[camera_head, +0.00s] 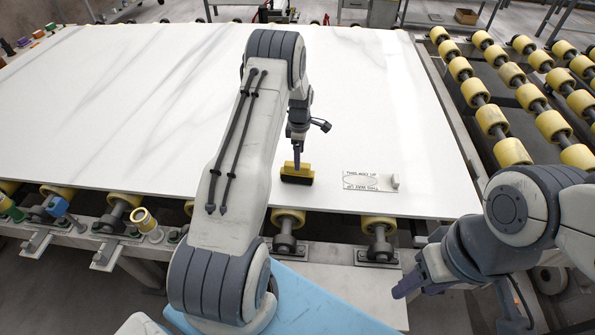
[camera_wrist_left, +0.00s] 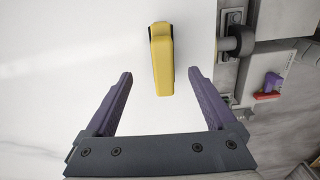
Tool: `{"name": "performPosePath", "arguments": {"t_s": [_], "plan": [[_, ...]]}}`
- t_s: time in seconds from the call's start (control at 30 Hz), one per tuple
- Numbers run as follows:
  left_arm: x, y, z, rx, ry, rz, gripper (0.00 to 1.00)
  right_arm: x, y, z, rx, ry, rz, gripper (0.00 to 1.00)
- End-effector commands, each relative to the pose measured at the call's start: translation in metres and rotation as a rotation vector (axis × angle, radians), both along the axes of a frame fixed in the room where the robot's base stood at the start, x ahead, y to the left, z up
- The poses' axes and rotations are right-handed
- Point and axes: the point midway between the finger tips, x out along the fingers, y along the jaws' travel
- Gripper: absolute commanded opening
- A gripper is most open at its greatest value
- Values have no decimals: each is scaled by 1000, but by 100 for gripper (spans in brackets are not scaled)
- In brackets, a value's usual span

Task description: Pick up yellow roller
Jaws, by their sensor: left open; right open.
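The yellow roller (camera_head: 297,173) is a small yellow block with a black lower part, lying on the white slab near its front edge. In the left wrist view the yellow roller (camera_wrist_left: 162,62) shows from above as a narrow yellow bar, ahead of and between the fingers. My left gripper (camera_head: 297,158) points down over it in the head view; in its wrist view (camera_wrist_left: 161,73) the purple fingers are spread with nothing between their pads. Whether the fingers touch it is unclear. My right gripper (camera_head: 408,285) is open and empty, off the slab at the lower right.
The white stone slab (camera_head: 130,110) is mostly clear. A label plate (camera_head: 365,181) with a small white block (camera_head: 395,181) lies right of the roller. Conveyor wheels (camera_head: 492,120) line the right side. Several coloured tools (camera_head: 62,208) sit along the front left frame.

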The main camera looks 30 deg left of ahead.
Motion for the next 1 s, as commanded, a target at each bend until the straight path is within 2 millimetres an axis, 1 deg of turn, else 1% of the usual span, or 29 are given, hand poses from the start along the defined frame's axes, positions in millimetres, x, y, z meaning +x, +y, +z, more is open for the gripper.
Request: {"name": "performPosePath", "arguments": {"t_s": [0.03,0.13,0.2,0.33,0.43,0.57,0.6,0.7,0.8,1.0], "plan": [[-1,-1,-7,-1,3,-1,90,0,0,6,0,0,1,53],[-1,-1,-21,-1,3,-3,90,0,0,11,0,0,2,53],[-1,-1,-29,0,1,-4,90,0,0,13,0,0,2,53],[-1,-1,-36,0,1,-5,90,0,0,16,0,0,3,53],[-4,1,-44,-1,3,-5,90,0,0,25,0,0,4,53],[-8,3,-60,-2,4,-6,90,0,0,40,0,-1,6,53],[-8,3,-67,-1,3,-6,90,0,0,42,0,-1,7,53],[-7,3,-78,0,0,-7,90,0,0,44,0,-1,8,53],[-7,3,-85,0,-1,-7,90,0,0,45,0,-1,8,53],[-6,3,-87,0,-1,-7,90,0,0,44,0,-1,8,53]]}}
